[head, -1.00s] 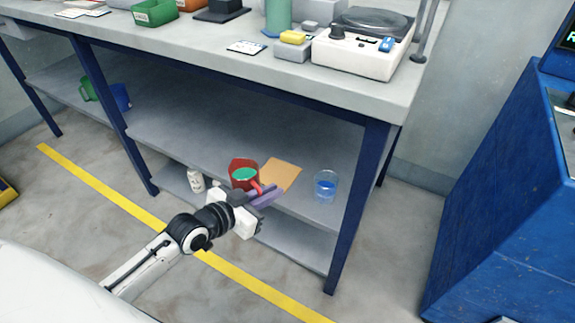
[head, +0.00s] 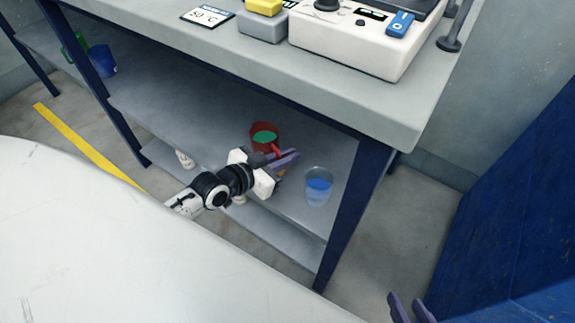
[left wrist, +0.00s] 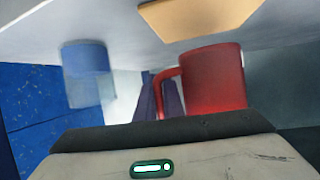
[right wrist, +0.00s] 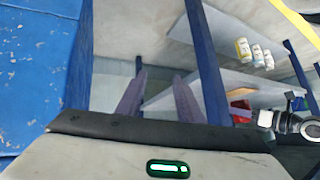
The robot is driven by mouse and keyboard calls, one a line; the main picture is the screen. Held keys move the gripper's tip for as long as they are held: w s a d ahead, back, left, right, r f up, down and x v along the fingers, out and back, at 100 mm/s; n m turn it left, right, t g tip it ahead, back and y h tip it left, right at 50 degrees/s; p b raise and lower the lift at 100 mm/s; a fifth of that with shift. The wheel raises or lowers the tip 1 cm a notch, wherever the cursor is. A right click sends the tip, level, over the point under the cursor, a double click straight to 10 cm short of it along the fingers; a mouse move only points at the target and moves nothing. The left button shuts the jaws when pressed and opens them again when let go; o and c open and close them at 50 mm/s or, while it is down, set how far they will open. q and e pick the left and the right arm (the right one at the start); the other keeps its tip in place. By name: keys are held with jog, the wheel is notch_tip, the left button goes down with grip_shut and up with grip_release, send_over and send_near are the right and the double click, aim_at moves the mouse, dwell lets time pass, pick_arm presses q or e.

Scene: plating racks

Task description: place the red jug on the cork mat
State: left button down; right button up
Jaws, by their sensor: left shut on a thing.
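The red jug (head: 264,134) with green inside is over the middle shelf of the bench, its handle toward my left gripper (head: 292,159). The purple fingers of that gripper are shut on the handle; the left wrist view also shows the jug (left wrist: 215,80) beside the fingers (left wrist: 160,97). The tan cork mat (left wrist: 200,18) shows close to the jug in the left wrist view; in the head view only a sliver (head: 282,174) shows behind the gripper. I cannot tell whether the jug touches shelf or mat. My right gripper (right wrist: 158,97) is open and empty, away from the shelf.
A clear beaker with blue liquid (head: 318,186) stands right of my left gripper on the same shelf. A blue bench leg (head: 345,215) is at the right, and the benchtop (head: 330,100) overhangs the shelf. Small white bottles (right wrist: 242,48) stand on the lower shelf.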

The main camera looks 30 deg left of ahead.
pick_arm(q)
jog(key=shift+w+f+b, duration=0.1)
jog(key=shift+f+b, duration=0.5)
jog(key=shift+f, duration=1)
pick_arm(e)
jog(key=shift+w+a+f+n+g, duration=0.25)
jog(key=shift+a+f+n+g, duration=0.05)
jog(key=shift+a+f, duration=0.15)
pick_arm(q)
jog(key=shift+f, duration=0.1)
jog(key=c, duration=1.9)
grip_release()
jog(key=shift+f, duration=0.1)
jog(key=shift+o, duration=0.2)
